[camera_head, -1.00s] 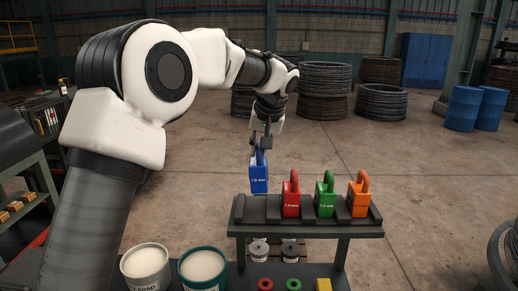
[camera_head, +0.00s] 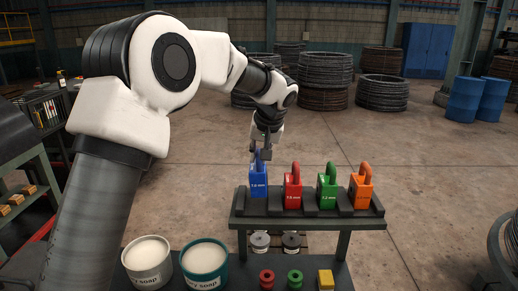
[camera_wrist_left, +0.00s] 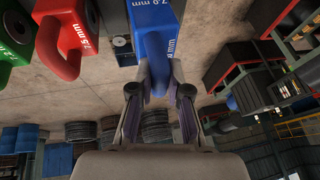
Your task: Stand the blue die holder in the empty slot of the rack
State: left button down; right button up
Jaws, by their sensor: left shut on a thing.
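The blue die holder (camera_head: 258,183) is upright at the empty leftmost slot of the dark rack (camera_head: 300,225), left of the red holder (camera_head: 292,190). Its lower edge looks slightly higher than the red one's; I cannot tell whether it touches the slot floor. My left gripper (camera_head: 260,157) is above it, shut on its handle. In the left wrist view the fingers (camera_wrist_left: 160,90) are on either side of the handle of the blue holder (camera_wrist_left: 155,35). The green holder (camera_head: 327,188) and orange holder (camera_head: 361,188) stand farther right. My right gripper is not in view.
Two soap tubs, one white (camera_head: 148,262) and one teal-rimmed (camera_head: 204,262), stand in front at the left. A red spool (camera_head: 267,278), a green spool (camera_head: 295,278) and a yellow block (camera_head: 326,280) are below the rack. Open floor lies behind it.

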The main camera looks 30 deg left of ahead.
pick_arm(q)
jog(key=shift+d+r, duration=0.1)
dwell(0.4)
jog(key=shift+s+a+f+b, duration=0.25)
jog(key=shift+s+f+b, duration=0.15)
jog(key=shift+b, duration=0.1)
dwell(0.3)
jog(key=shift+f+b, duration=0.9)
jog(key=shift+f, duration=0.35)
